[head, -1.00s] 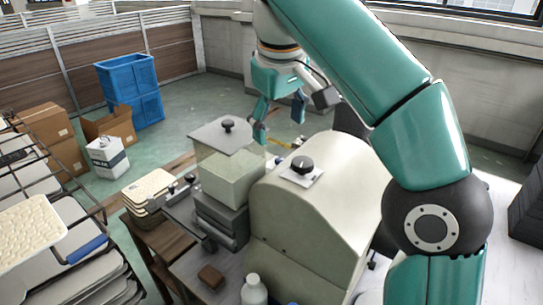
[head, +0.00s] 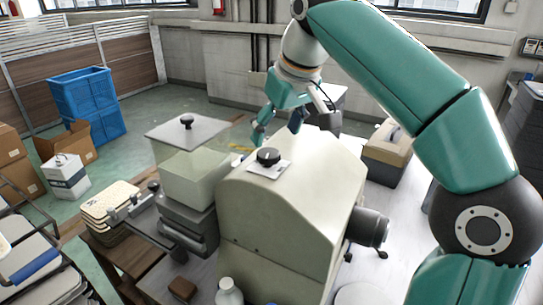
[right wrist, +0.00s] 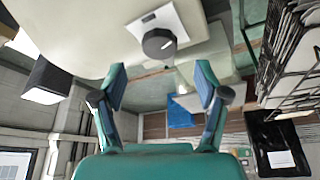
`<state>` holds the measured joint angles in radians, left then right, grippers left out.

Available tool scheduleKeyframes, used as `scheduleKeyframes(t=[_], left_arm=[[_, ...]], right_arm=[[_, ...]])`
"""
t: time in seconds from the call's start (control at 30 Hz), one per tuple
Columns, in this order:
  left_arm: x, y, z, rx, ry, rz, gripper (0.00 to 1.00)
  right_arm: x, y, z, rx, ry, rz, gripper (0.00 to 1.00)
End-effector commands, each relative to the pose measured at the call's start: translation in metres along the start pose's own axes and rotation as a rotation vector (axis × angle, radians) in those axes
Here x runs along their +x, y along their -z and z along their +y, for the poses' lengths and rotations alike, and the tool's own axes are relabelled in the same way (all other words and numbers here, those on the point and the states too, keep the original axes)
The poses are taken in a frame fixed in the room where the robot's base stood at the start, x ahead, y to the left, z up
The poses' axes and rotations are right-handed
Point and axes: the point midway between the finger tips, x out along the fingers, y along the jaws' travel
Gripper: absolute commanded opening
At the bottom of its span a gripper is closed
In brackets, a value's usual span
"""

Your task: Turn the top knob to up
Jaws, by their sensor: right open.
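The top knob (head: 268,156) is a round black dial on a small white plate, on top of the cream machine (head: 300,185). It also shows in the right wrist view (right wrist: 159,43), with a small pale mark that is too small to read for direction. My right gripper (head: 278,128) is open and empty, just behind and above the knob in the head view. In the right wrist view its two fingertips (right wrist: 160,72) are spread wide, with the knob beyond and between them, not touched. My left gripper is not in view.
Stacked trays (head: 108,205) and a white bottle (head: 228,292) are near the front. A blue crate (head: 88,103) and cardboard boxes stand on the floor at left.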

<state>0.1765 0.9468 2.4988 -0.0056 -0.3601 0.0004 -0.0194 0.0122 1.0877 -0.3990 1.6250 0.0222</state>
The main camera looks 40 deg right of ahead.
Motion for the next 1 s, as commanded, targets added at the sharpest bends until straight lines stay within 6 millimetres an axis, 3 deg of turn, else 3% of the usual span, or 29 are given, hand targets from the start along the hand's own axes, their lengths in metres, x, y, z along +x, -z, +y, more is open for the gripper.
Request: scheduleKeyframes(t=[0.1, 0.3, 0.73, 1.0], left_arm=[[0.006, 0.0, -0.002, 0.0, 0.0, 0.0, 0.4], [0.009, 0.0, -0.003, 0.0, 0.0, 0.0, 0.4], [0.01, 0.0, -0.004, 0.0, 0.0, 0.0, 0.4], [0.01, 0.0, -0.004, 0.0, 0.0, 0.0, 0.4]], right_arm=[[0.025, -0.001, 0.001, 0.001, -0.001, -0.003, 0.74], [0.049, -0.001, 0.001, 0.001, -0.001, -0.002, 0.74], [0.057, 0.0, 0.001, 0.001, 0.0, 0.0, 0.74], [0.057, 0.0, 0.0, 0.001, 0.0, 0.0, 0.29]])
